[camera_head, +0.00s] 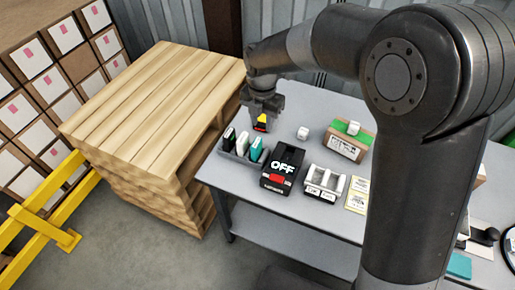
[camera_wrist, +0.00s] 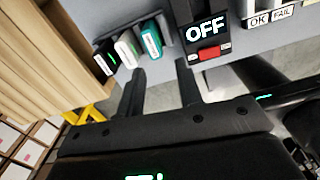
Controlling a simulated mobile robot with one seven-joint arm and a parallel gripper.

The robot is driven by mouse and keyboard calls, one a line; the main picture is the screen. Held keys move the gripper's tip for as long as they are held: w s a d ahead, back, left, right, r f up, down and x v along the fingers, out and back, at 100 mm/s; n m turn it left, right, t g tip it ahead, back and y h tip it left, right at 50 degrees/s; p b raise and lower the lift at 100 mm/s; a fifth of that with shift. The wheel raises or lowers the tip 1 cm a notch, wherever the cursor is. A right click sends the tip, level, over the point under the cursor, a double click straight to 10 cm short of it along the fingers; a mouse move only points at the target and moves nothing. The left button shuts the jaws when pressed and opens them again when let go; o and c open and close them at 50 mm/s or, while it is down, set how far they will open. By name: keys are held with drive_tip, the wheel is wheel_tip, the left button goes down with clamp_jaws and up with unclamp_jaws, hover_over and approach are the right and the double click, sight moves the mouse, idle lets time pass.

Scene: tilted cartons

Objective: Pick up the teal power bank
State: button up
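The teal power bank (camera_head: 256,149) stands in a grey rack (camera_head: 240,159) on the table, at the right end of a row with a white unit (camera_head: 242,143) and a black unit (camera_head: 229,137). In the wrist view the teal power bank (camera_wrist: 152,41) is at the top, left of centre, just beyond the fingertips. My gripper (camera_head: 262,122) is above and behind the rack in the head view. In the wrist view my gripper (camera_wrist: 160,68) has its two fingers apart with nothing between them.
A black box marked OFF (camera_head: 283,166) stands right beside the rack. A white two-slot holder (camera_head: 324,183) and a green-topped carton (camera_head: 347,139) are further right. A wooden pallet stack (camera_head: 150,100) stands left of the table. A small white object (camera_head: 303,132) lies behind the black box.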

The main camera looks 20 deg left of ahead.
sight(257, 142)
drive_tip(key=shift+s+a+f+n, duration=0.2)
drive_tip(key=shift+a+f+n, duration=0.5)
drive_tip(key=shift+a+f, duration=0.15)
wheel_tip(257, 142, down, 5)
drive_tip(key=shift+r, duration=0.15)
drive_tip(key=shift+w+f, duration=0.15)
drive_tip(key=shift+f, duration=1.35)
drive_tip(key=shift+w+f, duration=0.1)
drive_tip(key=shift+f, duration=1.35)
drive_tip(key=shift+c, duration=0.4)
clamp_jaws()
